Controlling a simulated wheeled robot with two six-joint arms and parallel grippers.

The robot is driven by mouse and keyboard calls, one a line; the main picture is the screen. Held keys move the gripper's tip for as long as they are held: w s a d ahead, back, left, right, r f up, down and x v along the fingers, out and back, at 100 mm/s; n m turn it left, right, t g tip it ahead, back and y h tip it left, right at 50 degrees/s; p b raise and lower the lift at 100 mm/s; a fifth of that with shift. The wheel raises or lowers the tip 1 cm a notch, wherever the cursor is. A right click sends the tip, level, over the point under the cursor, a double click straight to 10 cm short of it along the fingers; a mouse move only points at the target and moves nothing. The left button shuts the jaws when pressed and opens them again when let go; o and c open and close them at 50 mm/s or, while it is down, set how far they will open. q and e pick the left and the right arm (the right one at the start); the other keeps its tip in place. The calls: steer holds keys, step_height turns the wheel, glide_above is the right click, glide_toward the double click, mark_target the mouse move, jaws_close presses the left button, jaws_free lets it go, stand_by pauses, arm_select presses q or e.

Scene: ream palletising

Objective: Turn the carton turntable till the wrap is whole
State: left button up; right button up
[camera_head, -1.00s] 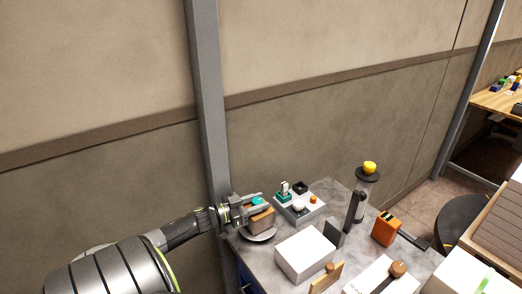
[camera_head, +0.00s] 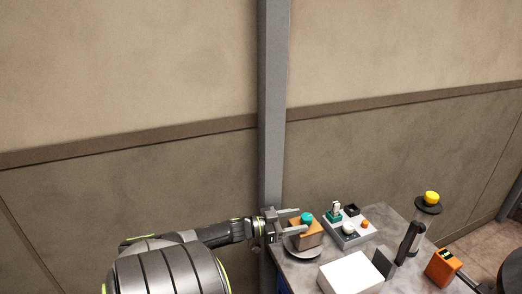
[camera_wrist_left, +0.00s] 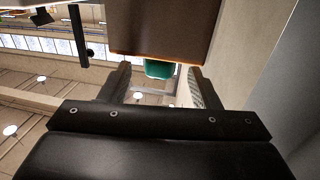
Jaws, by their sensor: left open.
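The carton (camera_head: 306,237) is a small brown box with a teal knob (camera_head: 307,217) on top. It stands on the round grey turntable (camera_head: 304,255) at the bench's left corner. My left gripper (camera_head: 294,219) is open beside the carton, on its left, with its fingers pointing toward the knob. In the left wrist view the carton (camera_wrist_left: 165,28) fills the top, and the knob (camera_wrist_left: 158,69) shows between the two open fingertips (camera_wrist_left: 158,80), with no contact visible. The carton's far sides and any wrap on them are hidden. My right gripper is not in view.
A white block (camera_head: 351,274) lies in front. A yellow-topped dark post (camera_head: 418,225) and an orange box (camera_head: 443,267) stand farther right. A grey pillar (camera_head: 273,110) rises behind.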

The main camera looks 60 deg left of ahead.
arm_select(q)
steer(key=b+v, duration=0.1)
steer(key=v, duration=1.2)
steer(key=shift+s, duration=0.3)
